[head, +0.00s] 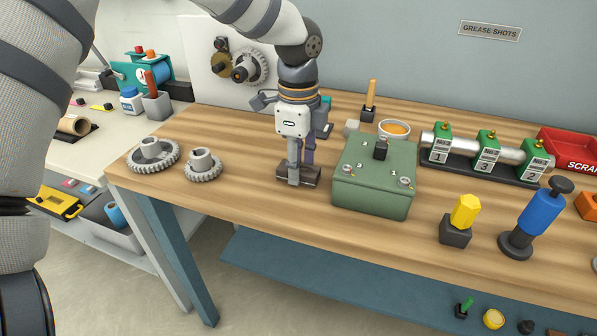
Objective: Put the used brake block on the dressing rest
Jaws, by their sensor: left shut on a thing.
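A dark brown block (312,177), which looks like the used brake block, is at the wooden bench top near its front edge, left of the green box. My left gripper (295,176) points down and is shut on this block; a finger covers part of it. I cannot tell whether the block touches the bench or is just above it. I cannot clearly pick out the dressing rest. A small dark block (380,149) sits on top of the green box (356,192). My right gripper is not in view.
Two grey gears (203,165) lie left of the gripper. Behind the box are an orange-filled bowl (394,130) and a wooden-handled tool (370,101). Numbered green units on a pipe (487,150), a yellow-topped block (461,220) and a blue grease tool (537,215) stand right.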

